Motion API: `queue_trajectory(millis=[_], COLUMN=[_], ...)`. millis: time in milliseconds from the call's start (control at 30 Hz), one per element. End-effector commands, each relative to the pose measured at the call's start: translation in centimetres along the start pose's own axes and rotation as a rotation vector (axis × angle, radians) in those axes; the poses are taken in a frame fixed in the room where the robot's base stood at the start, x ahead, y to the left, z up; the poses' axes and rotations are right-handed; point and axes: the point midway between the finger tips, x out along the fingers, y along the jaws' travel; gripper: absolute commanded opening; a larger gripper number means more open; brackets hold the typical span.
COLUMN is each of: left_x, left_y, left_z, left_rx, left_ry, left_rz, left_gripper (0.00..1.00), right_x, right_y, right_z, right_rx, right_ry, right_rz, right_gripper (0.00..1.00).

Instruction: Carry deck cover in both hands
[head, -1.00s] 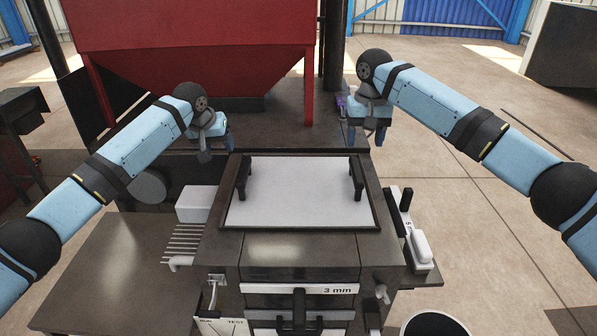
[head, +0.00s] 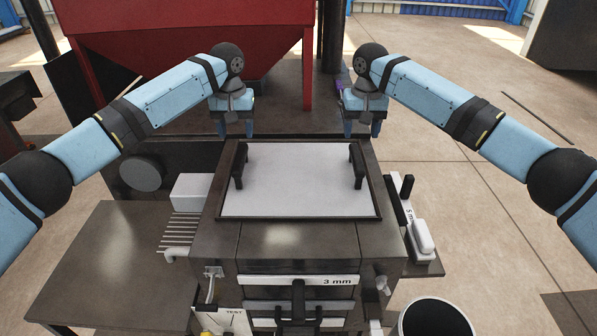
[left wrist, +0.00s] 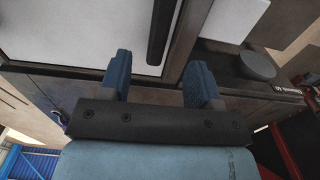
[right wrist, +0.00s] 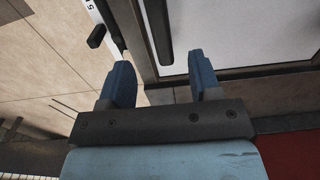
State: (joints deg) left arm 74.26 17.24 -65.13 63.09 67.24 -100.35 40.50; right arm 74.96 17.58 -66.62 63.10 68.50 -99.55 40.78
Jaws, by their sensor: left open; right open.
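The deck cover (head: 297,185) is a white rectangular panel with a dark handle along its left side (head: 239,166) and another along its right side (head: 358,165). It lies in a dark frame on top of the machine. My left gripper (head: 234,130) is open and empty above the far left corner. In the left wrist view the left handle (left wrist: 161,35) shows ahead, between the spread fingers (left wrist: 158,78). My right gripper (head: 361,130) is open and empty above the far right corner. In the right wrist view the right handle (right wrist: 158,30) shows beyond the spread fingers (right wrist: 160,77).
A red hopper (head: 190,40) stands behind the machine. A white block (head: 191,192) and a rack of rods (head: 181,232) sit at its left. A side shelf with a white item (head: 423,237) is at the right. A round bin (head: 434,318) stands front right.

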Motion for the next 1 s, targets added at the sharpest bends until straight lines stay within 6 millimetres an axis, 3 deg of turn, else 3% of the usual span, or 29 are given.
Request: queue_trajectory(millis=[300, 500, 700, 967, 1000], left_x=[6.4, 9.1, 10.1, 10.2, 10.2], left_y=[-0.1, -0.1, 0.0, 0.0, 0.0], left_z=[0.0, 0.0, 0.0, 0.0, 0.0], left_rx=[-0.001, -0.001, 0.000, 0.000, 0.000], left_ry=[-0.002, 0.000, 0.001, 0.001, 0.001], left_rz=[-0.001, 0.000, 0.000, 0.000, 0.000], left_gripper=[0.57, 0.57, 0.57, 0.57, 0.53], right_x=[6.4, 9.0, 10.1, 10.2, 10.2], right_y=[0.1, 0.0, 0.0, 0.0, 0.0], right_z=[0.0, 0.0, 0.0, 0.0, 0.0], right_rx=[0.001, 0.001, 0.001, 0.000, 0.000], right_ry=[-0.003, -0.001, -0.001, 0.000, 0.000], right_rz=[0.001, 0.001, 0.001, 0.000, 0.000], right_gripper=[0.57, 0.57, 0.57, 0.57, 0.53])
